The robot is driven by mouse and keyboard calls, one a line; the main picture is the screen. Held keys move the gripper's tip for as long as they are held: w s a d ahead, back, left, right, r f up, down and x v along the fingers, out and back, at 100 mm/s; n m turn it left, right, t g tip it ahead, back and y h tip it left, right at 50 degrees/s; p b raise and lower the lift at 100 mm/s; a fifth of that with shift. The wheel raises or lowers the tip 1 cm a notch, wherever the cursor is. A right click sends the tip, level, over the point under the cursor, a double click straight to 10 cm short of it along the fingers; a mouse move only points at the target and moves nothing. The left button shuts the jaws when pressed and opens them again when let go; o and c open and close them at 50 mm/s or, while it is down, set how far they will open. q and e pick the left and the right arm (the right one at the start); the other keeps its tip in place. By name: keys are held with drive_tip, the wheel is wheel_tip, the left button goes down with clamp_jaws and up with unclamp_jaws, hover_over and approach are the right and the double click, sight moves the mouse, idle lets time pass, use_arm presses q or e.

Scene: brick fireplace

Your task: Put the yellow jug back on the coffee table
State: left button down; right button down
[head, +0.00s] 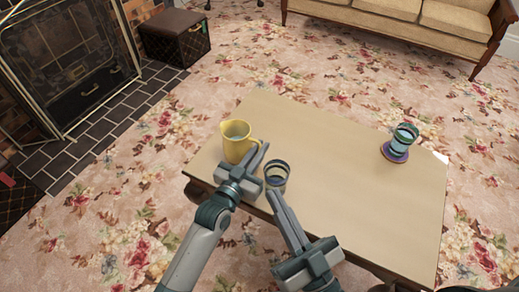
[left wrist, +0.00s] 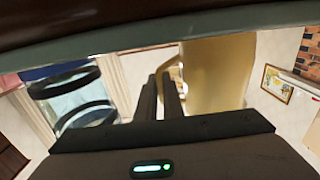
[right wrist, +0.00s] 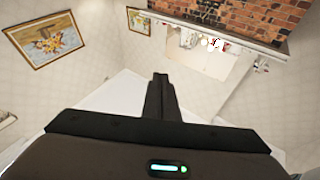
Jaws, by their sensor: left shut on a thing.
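The yellow jug (head: 236,148) is upright at the left end of the coffee table (head: 335,190). Whether its base touches the top is hard to tell. My left gripper (head: 261,151) is at the jug's right side, shut on its handle; the left wrist view shows the fingers at the handle beside the jug's body (left wrist: 218,75). My right gripper (head: 272,195) is over the table's near edge, just below a banded glass. Its fingers (right wrist: 160,82) are together with nothing between them.
The banded glass (head: 277,170) stands close right of the left gripper. Another striped glass (head: 404,138) stands on a purple coaster (head: 394,154) at the table's right end. The table's middle is clear. A sofa (head: 400,12) and fireplace (head: 70,60) are beyond.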

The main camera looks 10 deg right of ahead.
use_arm(q)
drive_tip(key=c, duration=2.3)
unclamp_jaws()
drive_tip(key=shift+f, duration=0.15)
drive_tip(key=o, duration=0.4)
use_arm(e)
drive_tip(key=shift+r, duration=0.1)
use_arm(q)
drive_tip(key=shift+r, duration=0.2)
